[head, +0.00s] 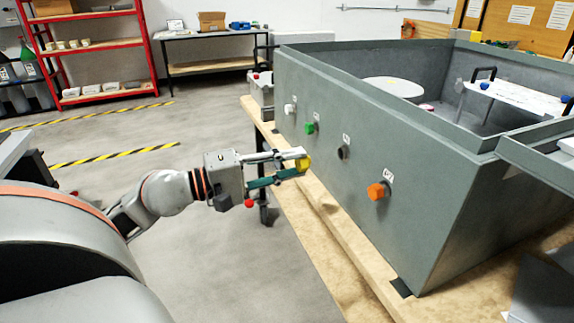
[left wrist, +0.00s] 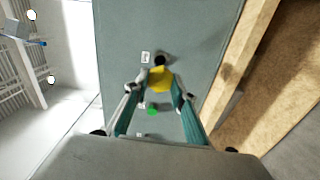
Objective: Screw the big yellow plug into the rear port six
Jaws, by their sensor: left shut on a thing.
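My left gripper (head: 297,165) is shut on the big yellow plug (head: 304,163), which sits between its fingertips. In the left wrist view the yellow plug (left wrist: 160,79) shows between the fingers, close to a dark open port (left wrist: 160,60). In the head view the plug is to the left of the dark port (head: 343,152) and looks apart from the grey panel (head: 330,190). The port labels are too small to read, so I cannot tell which is six. My right gripper is not in view.
A green plug (head: 309,128), a white plug (head: 289,109) and an orange plug (head: 376,191) sit on the same panel. The grey housing stands on a wooden bench (head: 335,235). The floor (head: 230,275) left of the bench is clear. Red shelves (head: 97,47) stand far back.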

